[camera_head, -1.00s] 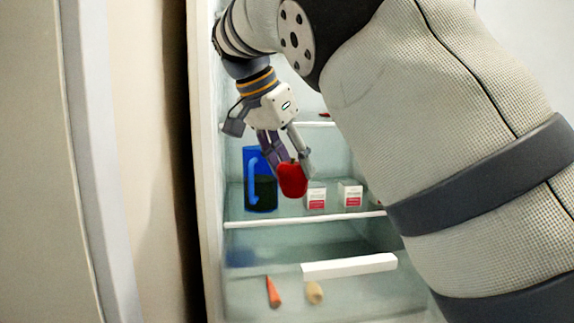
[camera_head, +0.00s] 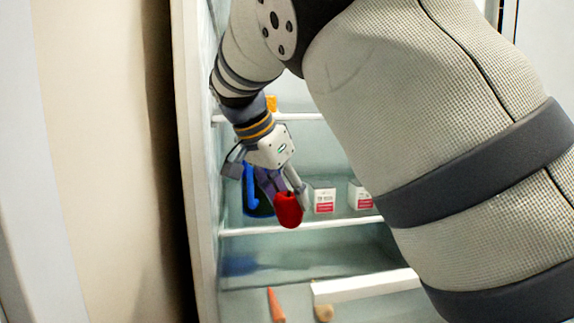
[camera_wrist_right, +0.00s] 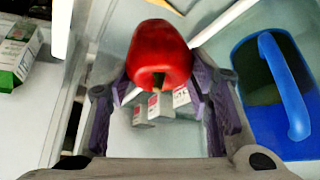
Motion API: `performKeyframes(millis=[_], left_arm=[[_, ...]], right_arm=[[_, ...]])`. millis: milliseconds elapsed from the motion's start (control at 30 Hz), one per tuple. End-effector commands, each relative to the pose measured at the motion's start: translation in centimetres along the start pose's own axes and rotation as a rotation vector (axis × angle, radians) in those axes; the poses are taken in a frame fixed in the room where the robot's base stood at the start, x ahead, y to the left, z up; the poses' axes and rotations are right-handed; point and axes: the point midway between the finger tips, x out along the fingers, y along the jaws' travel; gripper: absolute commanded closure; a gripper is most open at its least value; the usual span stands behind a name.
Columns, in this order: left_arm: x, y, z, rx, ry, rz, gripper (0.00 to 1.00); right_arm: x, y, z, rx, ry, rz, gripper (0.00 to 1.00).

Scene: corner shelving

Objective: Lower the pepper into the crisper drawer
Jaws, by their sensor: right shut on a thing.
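A red pepper (camera_head: 288,211) is held in my right gripper (camera_head: 282,194), in front of the refrigerator's middle shelf edge. In the right wrist view the pepper (camera_wrist_right: 158,55) sits between the two purple-padded fingers of the right gripper (camera_wrist_right: 160,85), stem toward the camera. The crisper drawer (camera_head: 365,287) is low in the head view, with a white front edge. A carrot (camera_head: 275,305) and a tan, potato-like item (camera_head: 324,313) lie there, cut by the picture's bottom. The pepper is above the drawer and apart from it. My left gripper is not in view.
A blue pitcher (camera_head: 250,190) stands on the shelf (camera_head: 300,226) just behind my right gripper. Small white-and-red cartons (camera_head: 323,199) stand right of it. An orange item (camera_head: 271,103) is on the upper shelf. The refrigerator's side wall edge (camera_head: 190,180) is close on the left.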

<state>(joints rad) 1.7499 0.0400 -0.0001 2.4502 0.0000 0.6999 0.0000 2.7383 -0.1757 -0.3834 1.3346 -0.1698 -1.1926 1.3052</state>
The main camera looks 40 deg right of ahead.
Motion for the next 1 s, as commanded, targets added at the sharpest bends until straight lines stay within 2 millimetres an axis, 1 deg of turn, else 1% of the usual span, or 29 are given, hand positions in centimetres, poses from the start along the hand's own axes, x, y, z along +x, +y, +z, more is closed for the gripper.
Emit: performKeyframes(millis=[33, 100, 200, 467, 700, 1000], left_arm=[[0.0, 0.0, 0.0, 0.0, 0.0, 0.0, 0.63], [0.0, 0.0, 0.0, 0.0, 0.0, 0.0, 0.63], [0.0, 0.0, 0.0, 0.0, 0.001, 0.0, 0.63], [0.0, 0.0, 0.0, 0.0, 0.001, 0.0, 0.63], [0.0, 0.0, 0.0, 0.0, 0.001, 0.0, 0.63], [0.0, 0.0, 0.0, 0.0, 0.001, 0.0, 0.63]], right_arm=[[0.6, 0.0, 0.3, -0.001, 0.0, 0.001, 0.77], [1.3, 0.0, 0.7, 0.0, 0.001, 0.001, 0.77], [1.7, 0.0, 0.9, 0.0, 0.001, 0.0, 0.77], [1.8, 0.0, 1.0, 0.0, 0.001, -0.001, 0.77], [2.1, -0.1, 0.4, 0.001, 0.001, -0.001, 0.77], [2.1, -0.1, 0.3, 0.0, 0.001, -0.001, 0.77]])
